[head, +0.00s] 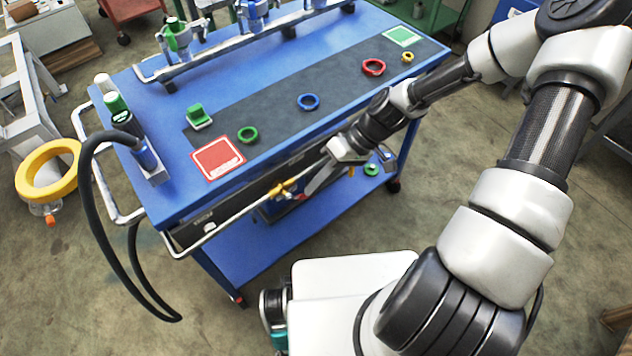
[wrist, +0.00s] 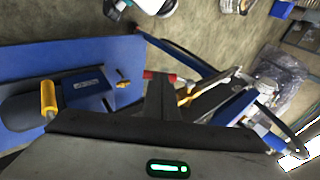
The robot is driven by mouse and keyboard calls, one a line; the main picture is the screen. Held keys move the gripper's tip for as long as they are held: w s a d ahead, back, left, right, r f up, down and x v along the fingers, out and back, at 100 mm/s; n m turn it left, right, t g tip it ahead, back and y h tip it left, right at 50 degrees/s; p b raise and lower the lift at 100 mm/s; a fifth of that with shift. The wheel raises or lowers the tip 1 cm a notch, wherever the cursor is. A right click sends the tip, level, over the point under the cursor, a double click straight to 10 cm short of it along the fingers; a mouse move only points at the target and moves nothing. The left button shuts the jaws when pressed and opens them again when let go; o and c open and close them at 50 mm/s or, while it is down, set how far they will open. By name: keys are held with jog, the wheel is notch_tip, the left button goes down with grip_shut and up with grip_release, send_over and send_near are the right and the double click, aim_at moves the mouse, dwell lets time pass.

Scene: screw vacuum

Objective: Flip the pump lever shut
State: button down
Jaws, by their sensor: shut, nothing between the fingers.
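The pump is partly visible in the wrist view as a dark rounded body with a blue labelled box (wrist: 88,85), a yellow upright handle (wrist: 48,97) and a small brass fitting (wrist: 123,82). A red lever-like bar (wrist: 160,76) shows right at the tip of my gripper (wrist: 160,86), partly covered by it; I cannot tell if they touch. A brass-coloured part (wrist: 187,97) lies just right of the fingers. In the head view my gripper (head: 312,186) is shut and empty, pointing down at the cart's front side.
The blue cart (head: 185,85) carries red (head: 373,67), blue (head: 308,102) and green (head: 247,134) rings on its dark mat. A front rail (head: 235,215) with a yellow fitting (head: 280,189) runs close to my gripper. A black hose (head: 95,215) hangs at the left.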

notch_tip(320, 180, down, 2)
jog(key=g+y, duration=0.1)
jog(key=y, duration=0.1)
jog(key=shift+a+y+b, duration=0.1)
jog(key=shift+y+b, duration=0.2)
jog(key=shift+b, duration=0.1)
jog(key=shift+m+g+y, duration=0.3)
jog(key=shift+g+y, duration=0.3)
jog(key=shift+y, duration=0.1)
jog(key=f, duration=0.1)
jog(key=s+a+f+b, duration=0.1)
jog(key=a+f+b, duration=0.1)
jog(key=shift+s+a+f, duration=0.1)
jog(key=shift+s+f, duration=0.15)
jog(key=shift+s, duration=0.1)
jog(key=shift+s+a+f, duration=0.1)
jog(key=shift+s, duration=0.05)
jog(key=p+v, duration=0.1)
jog(key=v, duration=1.6)
jog(key=shift+w+d+r+p, duration=0.2)
jog(key=shift+w+d+p, duration=0.1)
jog(key=shift+p, duration=0.1)
